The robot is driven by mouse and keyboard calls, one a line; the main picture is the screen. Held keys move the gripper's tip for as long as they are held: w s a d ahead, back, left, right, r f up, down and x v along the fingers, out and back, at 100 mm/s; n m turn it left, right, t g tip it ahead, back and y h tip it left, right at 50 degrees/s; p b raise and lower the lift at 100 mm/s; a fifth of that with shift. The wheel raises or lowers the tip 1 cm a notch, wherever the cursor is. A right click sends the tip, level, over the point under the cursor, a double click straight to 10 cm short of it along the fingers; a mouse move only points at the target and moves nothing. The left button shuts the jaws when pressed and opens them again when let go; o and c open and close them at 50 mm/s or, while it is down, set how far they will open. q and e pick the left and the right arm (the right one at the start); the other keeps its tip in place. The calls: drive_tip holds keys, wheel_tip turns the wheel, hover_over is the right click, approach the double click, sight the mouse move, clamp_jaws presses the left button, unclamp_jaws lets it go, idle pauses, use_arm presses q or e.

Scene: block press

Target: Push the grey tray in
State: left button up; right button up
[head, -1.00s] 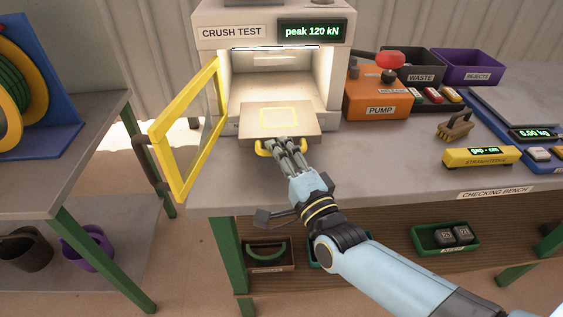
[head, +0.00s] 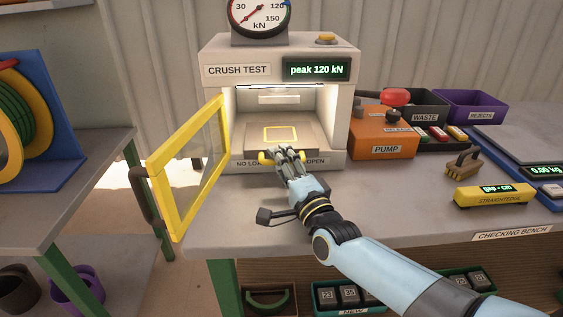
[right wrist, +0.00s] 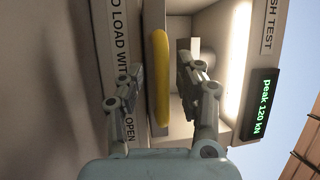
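The grey tray (head: 254,142), marked with a yellow square, lies mostly inside the lit chamber of the crush-test press (head: 218,101). Its yellow handle (head: 265,158) is at the front. My right gripper (head: 287,155) is at the handle and covers part of it. In the right wrist view, my right gripper (right wrist: 158,75) has its fingers apart on either side of the yellow handle (right wrist: 161,75), with a visible gap on the left. My left gripper is out of view.
The press's yellow-framed door (head: 160,184) stands open on the left. An orange pump box (head: 384,132) is close on the right. The bench (head: 225,215) in front of the press is clear.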

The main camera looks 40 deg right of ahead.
drive_tip(key=v, duration=1.2)
